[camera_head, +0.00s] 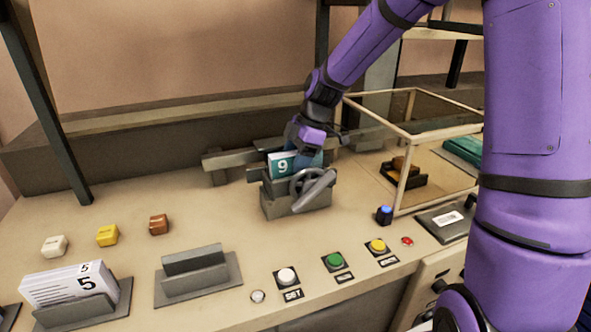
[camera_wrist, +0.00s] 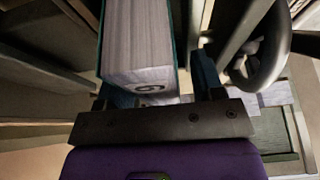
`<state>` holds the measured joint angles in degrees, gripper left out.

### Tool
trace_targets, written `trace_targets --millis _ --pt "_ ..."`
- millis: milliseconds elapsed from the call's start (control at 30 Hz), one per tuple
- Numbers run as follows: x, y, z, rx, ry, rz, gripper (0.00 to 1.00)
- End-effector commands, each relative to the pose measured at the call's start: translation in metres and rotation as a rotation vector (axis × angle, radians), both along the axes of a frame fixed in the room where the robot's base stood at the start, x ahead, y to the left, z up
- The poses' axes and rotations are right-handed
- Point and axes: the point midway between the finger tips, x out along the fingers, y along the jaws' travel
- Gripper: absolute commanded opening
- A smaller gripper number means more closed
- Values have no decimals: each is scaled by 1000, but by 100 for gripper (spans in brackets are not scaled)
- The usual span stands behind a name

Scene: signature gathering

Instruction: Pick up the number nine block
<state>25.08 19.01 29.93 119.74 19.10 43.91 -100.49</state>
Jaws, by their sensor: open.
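The number nine block (camera_head: 281,166) is teal with a white 9 on its face and sits in a grey vise-like holder (camera_head: 283,205) with a handwheel. In the wrist view the block (camera_wrist: 138,45) shows a pale, page-like side with a dark digit near its lower end and teal edges. My gripper (camera_head: 305,158) is at the top of the holder, over the block.
The holder's handwheel (camera_head: 314,188) is close to my gripper. A glass case (camera_head: 408,129) stands to the right. An empty grey stand (camera_head: 197,277) and buttons (camera_head: 334,260) line the front.

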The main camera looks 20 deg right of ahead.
Motion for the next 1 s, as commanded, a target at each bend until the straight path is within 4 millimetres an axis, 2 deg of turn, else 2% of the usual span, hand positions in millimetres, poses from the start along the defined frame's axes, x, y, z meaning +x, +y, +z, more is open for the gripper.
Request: trace_targets --millis 67,100,300,367,733,867,1000 --pt "0 0 0 0 0 0 62" --pt "0 0 0 0 0 0 57" --pt "0 0 0 0 0 0 11" --pt "0 0 0 0 0 0 1" --pt "1 0 5 -1 -3 0 1" --pt "1 0 17 -1 -3 0 1" --pt "1 0 36 -1 -5 0 1"
